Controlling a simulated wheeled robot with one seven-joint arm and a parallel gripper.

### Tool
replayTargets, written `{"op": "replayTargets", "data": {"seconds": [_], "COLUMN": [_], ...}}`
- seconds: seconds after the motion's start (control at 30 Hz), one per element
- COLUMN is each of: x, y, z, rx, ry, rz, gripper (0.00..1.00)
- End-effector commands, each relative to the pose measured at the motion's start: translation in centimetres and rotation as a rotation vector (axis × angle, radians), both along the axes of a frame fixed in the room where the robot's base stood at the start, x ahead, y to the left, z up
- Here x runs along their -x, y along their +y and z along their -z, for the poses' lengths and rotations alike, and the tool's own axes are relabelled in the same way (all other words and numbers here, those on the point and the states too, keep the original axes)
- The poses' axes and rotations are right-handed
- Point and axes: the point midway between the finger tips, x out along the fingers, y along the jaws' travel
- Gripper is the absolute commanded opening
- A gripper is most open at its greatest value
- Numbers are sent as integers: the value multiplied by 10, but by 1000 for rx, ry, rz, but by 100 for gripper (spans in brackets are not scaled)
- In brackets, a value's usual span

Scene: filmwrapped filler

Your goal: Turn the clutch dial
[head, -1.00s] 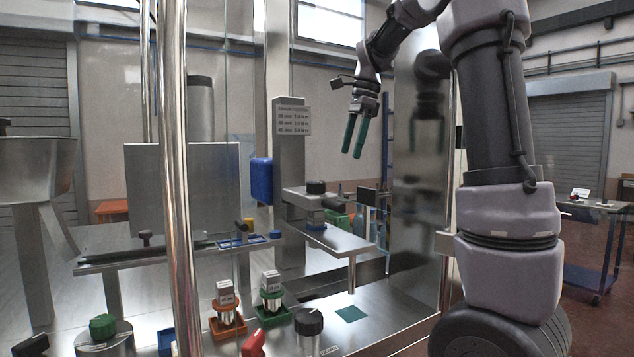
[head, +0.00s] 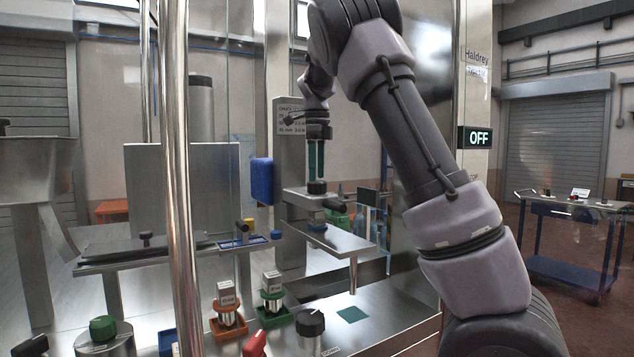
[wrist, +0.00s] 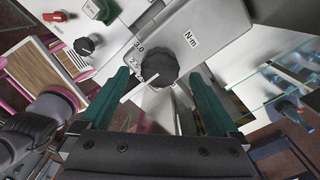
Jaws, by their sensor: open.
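The clutch dial (head: 316,187) is a black ribbed knob on top of the grey metal head on the column. In the wrist view the dial (wrist: 158,67) sits on a grey plate marked "N·m", with 3.0 among the numbers beside it and a white pointer line at its lower left. My gripper (head: 316,176) points down just above the dial in the head view. In the wrist view its green fingers (wrist: 158,76) are open, one on each side of the dial, with gaps showing. Whether the tips reach down to the dial's height is hard to tell.
A torque chart (head: 292,115) is on the column behind my wrist. A blue box (head: 262,182) hangs at the column's left. Another black knob (head: 310,323) and a red handle (head: 255,345) stand below in front.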

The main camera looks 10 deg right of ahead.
Motion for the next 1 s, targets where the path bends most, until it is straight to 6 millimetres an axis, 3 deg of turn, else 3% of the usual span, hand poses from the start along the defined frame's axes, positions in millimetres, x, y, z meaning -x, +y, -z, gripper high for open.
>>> {"op": "replayTargets", "data": {"seconds": [0.2,0.57,0.8,1.0], "x": [0,0,0,0], "y": [0,0,0,0], "z": [26,31,31,31], "rx": [0,0,0,0], "ry": [0,-1,-1,-1], "rz": [0,-1,-1,-14], "gripper": [96,96,10,11]}}
